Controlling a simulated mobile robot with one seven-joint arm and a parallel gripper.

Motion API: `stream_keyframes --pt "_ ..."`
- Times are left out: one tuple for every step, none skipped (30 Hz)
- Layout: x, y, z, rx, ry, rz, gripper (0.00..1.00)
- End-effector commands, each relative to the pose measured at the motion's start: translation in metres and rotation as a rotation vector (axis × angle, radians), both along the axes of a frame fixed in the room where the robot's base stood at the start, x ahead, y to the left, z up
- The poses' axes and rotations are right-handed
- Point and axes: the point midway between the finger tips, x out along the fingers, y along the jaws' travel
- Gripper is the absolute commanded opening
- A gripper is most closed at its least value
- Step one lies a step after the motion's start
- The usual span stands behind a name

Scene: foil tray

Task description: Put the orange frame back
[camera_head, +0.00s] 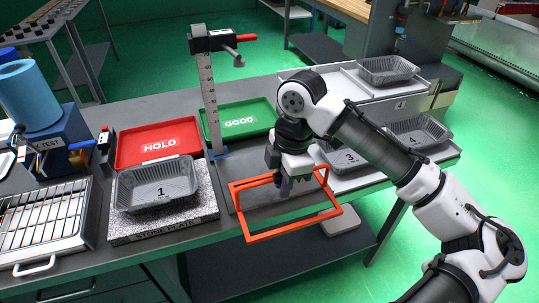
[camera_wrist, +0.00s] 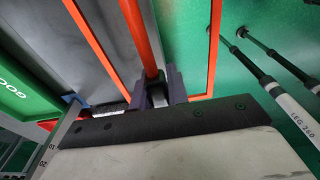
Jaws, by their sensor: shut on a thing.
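The orange frame (camera_head: 297,229) is an open rectangular outline with a raised bar across it. It is at the front edge of the table, partly beyond the edge. My gripper (camera_head: 284,186) points down and is shut on its bar. In the wrist view the orange bar (camera_wrist: 140,40) runs between the fingers of my gripper (camera_wrist: 158,92), with the frame's side rails to either side. Whether the frame touches the table cannot be told.
A foil tray (camera_head: 157,186) marked 1 sits on a speckled plate, left. Behind are the red HOLD tray (camera_head: 130,152), the green GOOD tray (camera_head: 262,108) and an upright height gauge (camera_head: 208,100). Trays marked 3 (camera_head: 326,154) and 4 (camera_head: 440,130) stand right. A wire rack (camera_head: 45,218) is far left.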

Motion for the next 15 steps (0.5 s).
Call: stream_keyframes --pt "0.014 0.005 0.005 -0.002 0.000 0.000 0.00" --pt "0.022 0.008 0.005 -0.004 0.002 -0.001 0.00" --pt "0.033 0.011 0.005 -0.003 0.000 -0.001 0.00" --pt "0.040 0.013 0.005 -0.004 0.002 -0.001 0.00" --pt "0.048 0.016 0.006 -0.003 0.000 -0.001 0.00" --pt "0.059 0.019 0.006 -0.005 0.000 -0.002 0.00" --pt "0.066 0.022 0.006 -0.003 0.000 -0.001 0.00" --pt "0.074 0.024 0.006 -0.003 0.000 -0.002 0.00" --pt "0.083 0.027 0.006 -0.004 -0.001 -0.002 0.00" --pt "0.089 0.029 0.005 -0.003 0.000 -0.002 0.00" --pt "0.095 0.031 0.005 -0.004 0.001 -0.001 0.00" --pt "0.101 0.033 0.005 -0.003 -0.001 -0.002 0.00" --pt "0.106 0.034 0.004 -0.003 -0.001 -0.002 0.00" --pt "0.109 0.035 0.003 -0.002 0.000 -0.001 0.00" --pt "0.113 0.036 0.003 -0.001 0.000 -0.002 0.00"
